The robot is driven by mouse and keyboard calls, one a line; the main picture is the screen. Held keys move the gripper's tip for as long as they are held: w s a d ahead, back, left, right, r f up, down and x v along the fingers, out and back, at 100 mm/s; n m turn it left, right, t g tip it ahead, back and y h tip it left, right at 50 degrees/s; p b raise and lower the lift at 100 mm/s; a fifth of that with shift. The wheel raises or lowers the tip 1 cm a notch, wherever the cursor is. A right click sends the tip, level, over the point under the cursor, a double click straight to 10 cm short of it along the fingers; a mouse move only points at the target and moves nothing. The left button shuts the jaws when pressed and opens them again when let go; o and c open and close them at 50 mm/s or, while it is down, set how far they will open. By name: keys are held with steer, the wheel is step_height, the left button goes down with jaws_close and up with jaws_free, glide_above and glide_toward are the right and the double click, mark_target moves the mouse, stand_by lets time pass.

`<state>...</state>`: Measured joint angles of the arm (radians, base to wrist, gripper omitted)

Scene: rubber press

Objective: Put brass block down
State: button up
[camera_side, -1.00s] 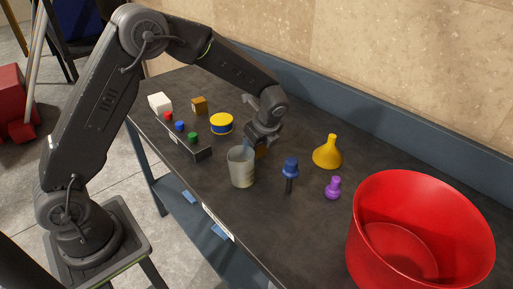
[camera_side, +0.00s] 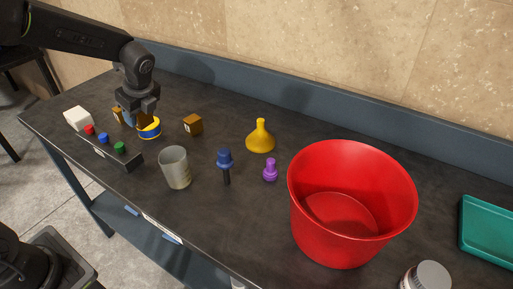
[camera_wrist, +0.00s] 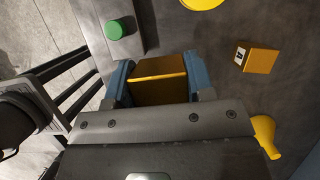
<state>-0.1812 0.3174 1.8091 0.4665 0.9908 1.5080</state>
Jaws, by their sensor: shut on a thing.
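My gripper (camera_wrist: 158,85) is shut on a brass block (camera_wrist: 160,92), which sits between its blue fingers in the wrist view. In the side view my gripper (camera_side: 139,112) points down over the tabletop, beside and partly in front of the yellow and blue tin (camera_side: 149,129). The held block is mostly hidden there, and I cannot tell whether it touches the table. A second brass block (camera_side: 193,125) with a white label stands free to the right of the tin; it also shows in the wrist view (camera_wrist: 260,61). Another brass-coloured block (camera_side: 118,115) shows left of my gripper.
A box with red, blue and green (camera_side: 120,147) buttons lies at the front left, near a white cube (camera_side: 78,118). A grey cup (camera_side: 175,168), blue-handled tool (camera_side: 225,162), purple piece (camera_side: 270,171), yellow funnel (camera_side: 260,138) and red bucket (camera_side: 350,215) stand rightward.

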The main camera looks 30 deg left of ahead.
steer(key=w+d+r+m+t, duration=0.25)
steer(key=w+d+m, duration=0.25)
steer(key=w+d, duration=0.65)
steer(key=m+t+h, duration=0.2)
steer(key=m+h, duration=0.3)
steer(key=m, duration=0.8)
glide_above(341, 215)
steer(key=s, duration=0.1)
step_height(341, 215, down, 3)
steer(key=f, duration=0.4)
steer(key=shift+s+f, duration=0.15)
steer(key=shift+s, duration=0.05)
steer(key=shift+f, duration=2.6)
steer(key=shift+f, duration=0.15)
